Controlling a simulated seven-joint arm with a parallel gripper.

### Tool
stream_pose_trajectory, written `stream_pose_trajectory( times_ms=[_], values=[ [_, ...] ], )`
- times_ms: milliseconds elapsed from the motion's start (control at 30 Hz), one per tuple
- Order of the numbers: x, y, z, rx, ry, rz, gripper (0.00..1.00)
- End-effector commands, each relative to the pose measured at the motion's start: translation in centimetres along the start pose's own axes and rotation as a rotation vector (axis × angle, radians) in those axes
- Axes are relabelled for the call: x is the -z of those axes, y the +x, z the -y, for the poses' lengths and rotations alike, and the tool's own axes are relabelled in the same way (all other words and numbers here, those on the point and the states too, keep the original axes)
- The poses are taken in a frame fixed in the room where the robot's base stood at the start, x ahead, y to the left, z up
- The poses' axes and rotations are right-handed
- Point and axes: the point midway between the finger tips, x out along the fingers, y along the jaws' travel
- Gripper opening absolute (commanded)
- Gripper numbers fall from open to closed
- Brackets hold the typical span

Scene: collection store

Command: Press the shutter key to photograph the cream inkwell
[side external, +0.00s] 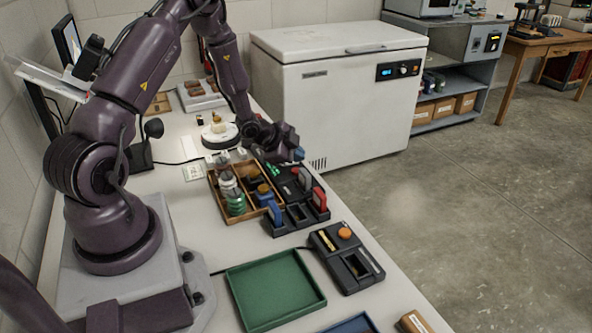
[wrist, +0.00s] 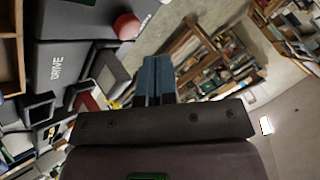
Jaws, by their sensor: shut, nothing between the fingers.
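A small cream object (side external: 218,127), which looks like the inkwell, sits on a white round stand (side external: 221,141) at the back of the bench in the side view. My gripper (side external: 298,154) is over the bench's right edge, above and beyond the dark rack, pointing away to the right. Its blue fingers (wrist: 154,80) are together and empty in the wrist view. I cannot make out for certain which control is the shutter key. A dark device (side external: 346,258) with an orange button (side external: 344,233) stands nearer the front, apart from my gripper.
A wooden tray (side external: 262,221) with jars and a dark rack (side external: 292,226) with blue and red handled pieces lie below my gripper. A green tray (side external: 278,318) is in front. A white freezer (side external: 340,110) stands behind. A box marked DRIVE (wrist: 62,68) shows in the wrist view.

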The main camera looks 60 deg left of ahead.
Motion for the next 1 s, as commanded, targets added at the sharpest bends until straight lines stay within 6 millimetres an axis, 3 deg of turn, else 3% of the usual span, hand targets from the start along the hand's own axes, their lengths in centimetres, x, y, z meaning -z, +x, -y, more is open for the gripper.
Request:
stream_pose_trajectory(
  times_ms=[233,1000],
  values=[
    [-0.57,0.82,-0.60,0.000,0.002,0.000,0.00],
    [-0.59,0.81,-0.59,0.001,0.000,0.000,0.00]
  ],
)
